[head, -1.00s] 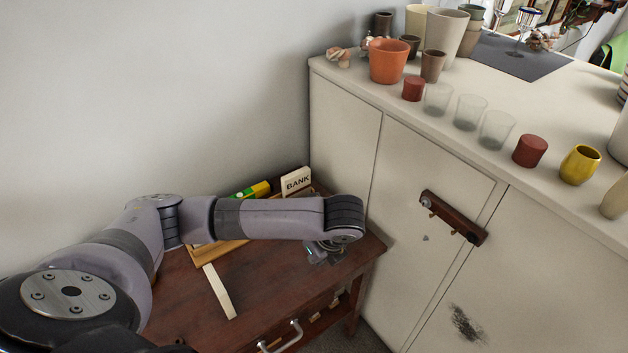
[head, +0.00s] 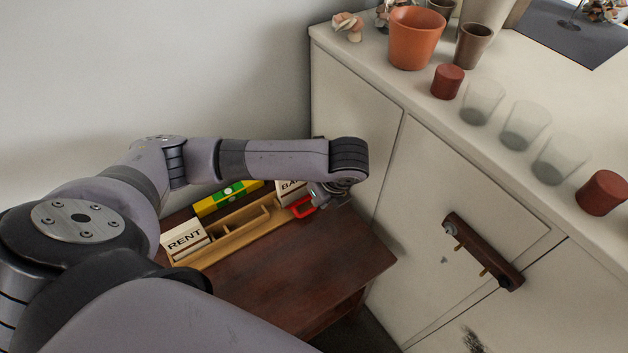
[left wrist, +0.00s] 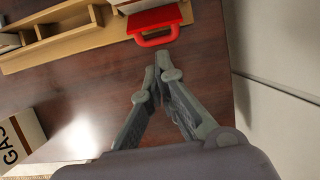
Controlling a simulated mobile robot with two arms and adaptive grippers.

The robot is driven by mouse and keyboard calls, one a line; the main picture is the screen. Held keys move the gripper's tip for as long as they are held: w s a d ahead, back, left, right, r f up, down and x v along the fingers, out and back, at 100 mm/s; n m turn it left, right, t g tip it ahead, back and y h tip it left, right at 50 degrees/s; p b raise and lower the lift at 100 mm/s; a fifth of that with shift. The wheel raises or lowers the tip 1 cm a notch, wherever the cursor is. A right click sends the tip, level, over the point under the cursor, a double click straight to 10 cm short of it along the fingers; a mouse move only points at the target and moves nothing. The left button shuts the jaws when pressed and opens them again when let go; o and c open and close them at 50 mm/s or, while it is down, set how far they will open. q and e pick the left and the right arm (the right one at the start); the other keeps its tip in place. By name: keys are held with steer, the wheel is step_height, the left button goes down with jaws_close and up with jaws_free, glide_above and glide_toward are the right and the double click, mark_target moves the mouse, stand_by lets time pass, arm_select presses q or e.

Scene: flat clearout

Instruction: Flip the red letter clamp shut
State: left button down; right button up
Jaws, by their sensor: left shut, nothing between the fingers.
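The red letter clamp (head: 302,208) is at the right end of the wooden letter rack, by the BANK letters (head: 290,190). In the left wrist view the clamp (left wrist: 155,22) is at the top, its looped handle sticking out past the rack's edge over the table. My left gripper (head: 322,196) is partly hidden under its own wrist, just right of the clamp. In the left wrist view its fingertips (left wrist: 166,66) are together and empty, a short gap from the handle. The clamp's hinge is not clear. My right gripper is not in view.
A GAS letter block (left wrist: 22,138) is at lower left in the left wrist view. The cream cabinet (head: 365,130) stands close at right.

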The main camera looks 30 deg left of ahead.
arm_select(q)
glide_toward(309, 211)
step_height(309, 211, down, 2)
steer(key=x, duration=0.4)
steer(key=shift+w+a+f, duration=0.1)
steer(key=shift+a, duration=0.15)
steer(key=shift+w+a+f, duration=0.1)
steer(key=shift+a+f, duration=0.05)
steer(key=shift+f, duration=0.35)
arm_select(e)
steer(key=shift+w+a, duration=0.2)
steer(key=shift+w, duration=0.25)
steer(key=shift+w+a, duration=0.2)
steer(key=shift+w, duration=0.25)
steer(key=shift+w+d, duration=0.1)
arm_select(q)
steer(key=shift+a+r+p, duration=0.15)
steer(key=shift+r+p, duration=0.1)
steer(key=shift+p, duration=0.25)
steer(key=shift+h, duration=0.3)
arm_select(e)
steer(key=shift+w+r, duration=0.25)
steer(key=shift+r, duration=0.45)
arm_select(q)
steer(key=shift+w+a+r+p, duration=0.1)
steer(key=shift+r+p, duration=0.05)
steer(key=shift+p, duration=0.35)
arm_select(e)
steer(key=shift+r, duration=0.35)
